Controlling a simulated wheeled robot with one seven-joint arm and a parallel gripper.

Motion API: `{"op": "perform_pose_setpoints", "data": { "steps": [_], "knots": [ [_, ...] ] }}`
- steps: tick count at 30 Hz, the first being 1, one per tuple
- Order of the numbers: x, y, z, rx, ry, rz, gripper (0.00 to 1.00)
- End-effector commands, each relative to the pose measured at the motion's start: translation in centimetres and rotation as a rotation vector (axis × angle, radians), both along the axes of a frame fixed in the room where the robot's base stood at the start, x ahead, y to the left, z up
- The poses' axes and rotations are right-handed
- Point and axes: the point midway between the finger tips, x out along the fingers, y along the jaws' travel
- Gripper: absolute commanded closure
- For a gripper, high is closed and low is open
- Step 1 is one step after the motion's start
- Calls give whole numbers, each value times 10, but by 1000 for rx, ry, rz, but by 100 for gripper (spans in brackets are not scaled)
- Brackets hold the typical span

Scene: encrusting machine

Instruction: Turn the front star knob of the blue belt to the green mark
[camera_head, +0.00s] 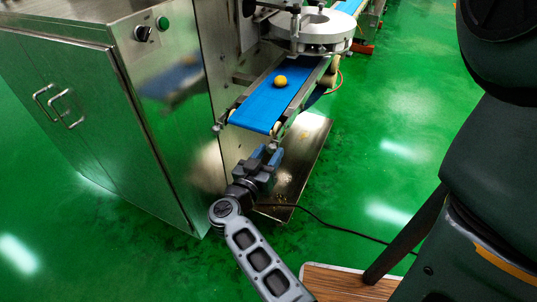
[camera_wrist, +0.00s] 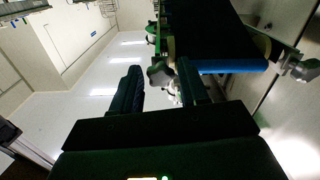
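The blue belt (camera_head: 275,103) slopes down toward me from the machine, and its dark underside and blue front edge (camera_wrist: 228,66) show in the wrist view. A grey star knob (camera_wrist: 160,72) is at the belt's side, in line with the gap between my fingers and apparently beyond their tips. Another knob (camera_wrist: 302,68) is on the belt's opposite side; it also shows in the head view (camera_head: 217,127). My gripper (camera_head: 267,152) is open and empty, just below the belt's front end. I cannot make out a green mark clearly.
A steel cabinet (camera_head: 165,100) with a green button (camera_head: 162,23) stands left of the belt. A yellow ball (camera_head: 280,81) lies on the belt. A metal plate (camera_head: 310,150) and a black cable (camera_head: 325,224) are on the green floor.

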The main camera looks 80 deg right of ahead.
Motion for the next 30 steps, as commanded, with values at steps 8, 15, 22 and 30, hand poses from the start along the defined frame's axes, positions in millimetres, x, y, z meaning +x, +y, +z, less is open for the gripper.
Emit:
{"op": "perform_pose_setpoints", "data": {
  "steps": [8,15,22,30],
  "knots": [
    [0,0,0,0,0,0,83],
    [0,0,0,0,-1,1,99],
    [1,0,1,-10,-37,1,99],
    [1,0,1,-47,-193,4,99]
  ]
}}
